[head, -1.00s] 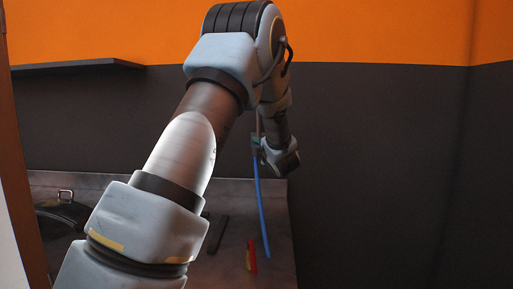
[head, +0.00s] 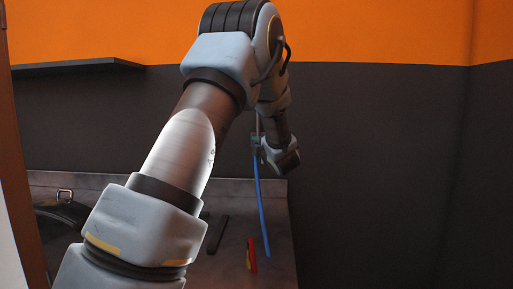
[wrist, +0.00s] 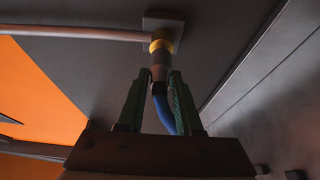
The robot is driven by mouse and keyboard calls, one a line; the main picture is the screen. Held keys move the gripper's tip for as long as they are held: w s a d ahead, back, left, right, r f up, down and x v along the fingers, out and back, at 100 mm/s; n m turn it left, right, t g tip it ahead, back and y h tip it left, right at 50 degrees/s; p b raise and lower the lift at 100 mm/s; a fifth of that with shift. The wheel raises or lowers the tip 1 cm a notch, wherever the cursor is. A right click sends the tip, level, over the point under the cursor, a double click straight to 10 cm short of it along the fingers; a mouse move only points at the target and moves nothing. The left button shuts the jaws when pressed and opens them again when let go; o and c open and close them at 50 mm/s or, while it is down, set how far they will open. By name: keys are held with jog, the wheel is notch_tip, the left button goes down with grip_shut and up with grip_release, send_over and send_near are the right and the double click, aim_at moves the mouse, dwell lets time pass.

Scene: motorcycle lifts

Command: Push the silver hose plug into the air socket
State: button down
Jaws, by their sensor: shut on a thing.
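My gripper (wrist: 160,74) has green fingers closed on the hose plug (wrist: 160,66), a dark grey-looking piece in this light. The blue hose (wrist: 164,114) curves down from it between the fingers, and hangs down over the bench in the head view (head: 262,205). Just beyond the plug, in line with it, is the air socket with a yellow ring (wrist: 161,46), under a square plate on the dark wall. The plug's end appears to meet the ring; I cannot tell whether it is inside. In the head view the socket is too small to make out.
A copper-coloured pipe (wrist: 75,32) runs from the left to the socket. A workbench (head: 235,200) stands below, with a red object (head: 251,255), a black bar (head: 217,234) and a black item at left. A dark shelf (head: 80,66) is on the wall.

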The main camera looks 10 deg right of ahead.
jog(key=shift+w+d, duration=0.15)
jog(key=shift+w, duration=0.3)
dwell(0.4)
jog(key=c, duration=0.5)
grip_release()
jog(key=s+d+b, duration=0.1)
jog(key=s+b, duration=0.2)
jog(key=s, duration=0.7)
jog(key=shift+s+d, duration=0.25)
jog(key=shift+s, duration=0.1)
